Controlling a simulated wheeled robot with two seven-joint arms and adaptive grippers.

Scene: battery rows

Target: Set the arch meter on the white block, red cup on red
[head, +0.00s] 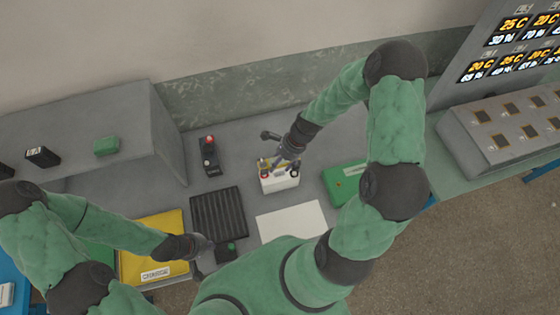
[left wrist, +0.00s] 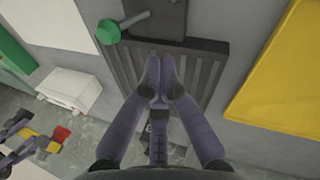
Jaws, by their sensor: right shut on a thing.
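The white block (head: 280,185) stands on the grey table, right of the dark ribbed rack; it also shows in the left wrist view (left wrist: 70,90). My right gripper (head: 282,160) is shut on the arch meter (head: 264,168), which shows yellow with a red cup (left wrist: 61,134) in the left wrist view. In the head view the meter overlaps the block's top; whether it touches is unclear. Red shows near the block's right top edge. The fingers partly hide the meter. My left gripper (head: 208,244) is over the rack's near end, its fingertips close together (left wrist: 161,70); their opening is unclear.
The ribbed rack (head: 218,212) and yellow charge tray (head: 155,240) lie left. A white sheet (head: 291,222) lies in front of the block, a green case (head: 343,182) to its right. A black device with a red knob (head: 209,155) stands behind the rack.

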